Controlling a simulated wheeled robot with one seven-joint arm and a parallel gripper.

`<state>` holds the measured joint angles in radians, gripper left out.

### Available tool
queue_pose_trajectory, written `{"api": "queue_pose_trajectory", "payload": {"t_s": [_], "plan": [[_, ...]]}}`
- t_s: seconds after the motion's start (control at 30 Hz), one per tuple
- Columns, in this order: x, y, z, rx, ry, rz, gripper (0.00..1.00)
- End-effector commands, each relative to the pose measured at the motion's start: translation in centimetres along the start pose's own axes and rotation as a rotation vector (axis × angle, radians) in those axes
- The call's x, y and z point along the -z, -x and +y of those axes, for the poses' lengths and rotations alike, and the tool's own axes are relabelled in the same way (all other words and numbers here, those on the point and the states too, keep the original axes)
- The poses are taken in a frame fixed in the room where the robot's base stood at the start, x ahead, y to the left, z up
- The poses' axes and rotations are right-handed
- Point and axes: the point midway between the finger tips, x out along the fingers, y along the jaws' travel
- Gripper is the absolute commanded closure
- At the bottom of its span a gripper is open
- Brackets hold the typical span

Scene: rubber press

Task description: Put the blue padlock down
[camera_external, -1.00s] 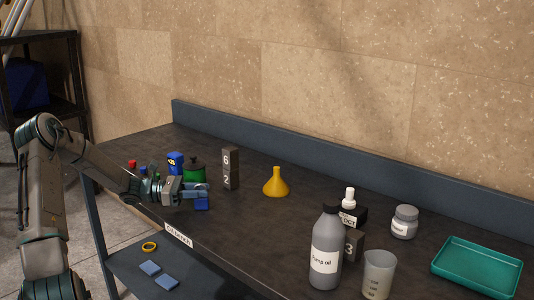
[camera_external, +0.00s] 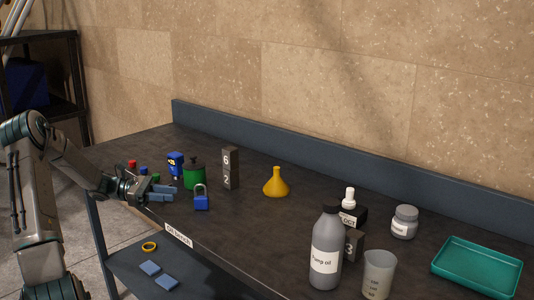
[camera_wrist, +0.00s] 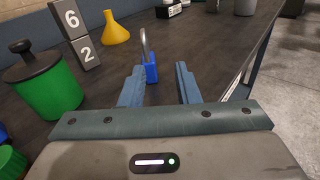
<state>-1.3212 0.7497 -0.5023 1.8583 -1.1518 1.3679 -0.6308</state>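The blue padlock (camera_external: 201,203) stands upright on the dark bench top near its front edge, its grey shackle upward. In the wrist view the padlock (camera_wrist: 151,70) is just beyond my fingertips, towards the left finger. My gripper (camera_external: 172,193) is to the left of the padlock, apart from it. In the wrist view my gripper (camera_wrist: 158,72) has its two fingers spread with nothing held between them.
A green canister (camera_external: 194,177) and a block marked 6 and 2 (camera_external: 230,168) stand behind the padlock. A yellow funnel (camera_external: 275,183) is farther right. Bottles, a beaker (camera_external: 378,275) and a teal tray (camera_external: 476,267) are at the right. Bench space right of the padlock is clear.

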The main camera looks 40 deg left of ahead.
Motion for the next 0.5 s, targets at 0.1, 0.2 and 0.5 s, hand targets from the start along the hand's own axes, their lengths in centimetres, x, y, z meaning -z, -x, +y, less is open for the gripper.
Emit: {"api": "queue_pose_trajectory", "payload": {"t_s": [0.1,0.2,0.5], "plan": [[-0.7,-4.2,-3.7,0.157,-0.113,0.147,0.71],[-1.0,-7.3,-7.8,0.321,-0.251,0.292,0.71],[-2.2,-10.3,-18.8,0.785,-0.755,0.627,0.71]]}}
